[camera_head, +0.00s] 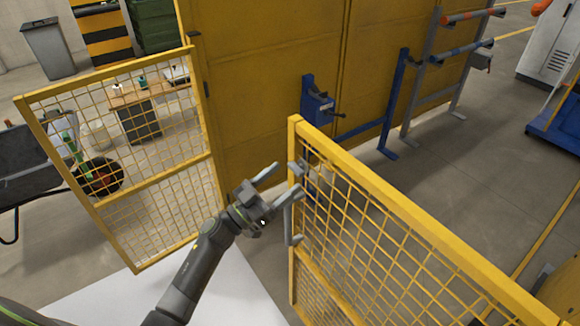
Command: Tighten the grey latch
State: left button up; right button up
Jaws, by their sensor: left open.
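The grey latch (289,228) is on the end post of the yellow mesh gate (400,220) at the right. Its handle hangs down beside the post, and a small grey part sits higher near the top corner. My left gripper (290,178) is open, with its two fingers spread toward that corner. One finger overlaps the latch area in the picture, so I cannot tell whether it touches. No object shows between the fingers. My right gripper is out of view.
A second yellow mesh panel (150,160) stands at the left, with a gap between it and the gate. A yellow wall (270,80) and a blue stand (318,103) are behind.

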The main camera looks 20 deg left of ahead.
aim_at(293, 172)
pick_arm(q)
jog(key=shift+x, duration=1.65)
jog(key=c, duration=1)
